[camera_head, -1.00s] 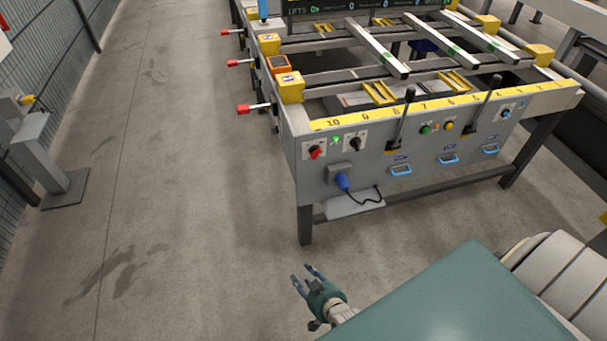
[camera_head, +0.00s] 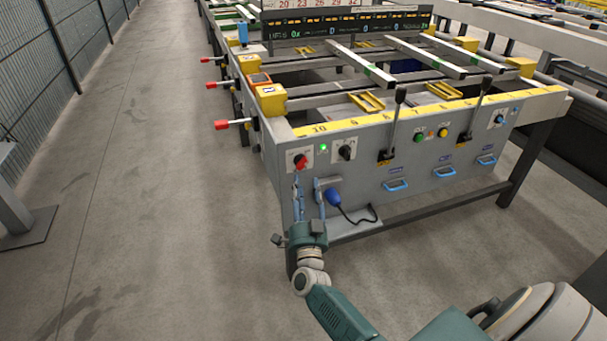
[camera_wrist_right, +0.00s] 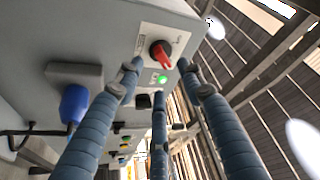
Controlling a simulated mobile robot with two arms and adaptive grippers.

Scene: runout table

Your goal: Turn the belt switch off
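A red rotary switch (camera_head: 300,160) sits on a white plate at the left end of the table's front panel. A black rotary switch (camera_head: 346,150) is to its right, with a lit green lamp (camera_head: 323,147) between them. I cannot read which label names the belt. In the right wrist view the red switch (camera_wrist_right: 160,54) is ahead, its handle tilted, beside the lit green lamp (camera_wrist_right: 162,79). My right gripper (camera_head: 308,188) is open and empty just below the red switch, fingers pointing up at it. In the wrist view its fingers are spread apart, not visibly touching the switch. My left gripper is not in view.
A blue plug (camera_head: 333,197) with a black cable is right of my gripper. Two black levers, green and yellow buttons (camera_head: 443,132) and blue handles line the panel further right. Red-tipped handles (camera_head: 221,125) stick out on the left.

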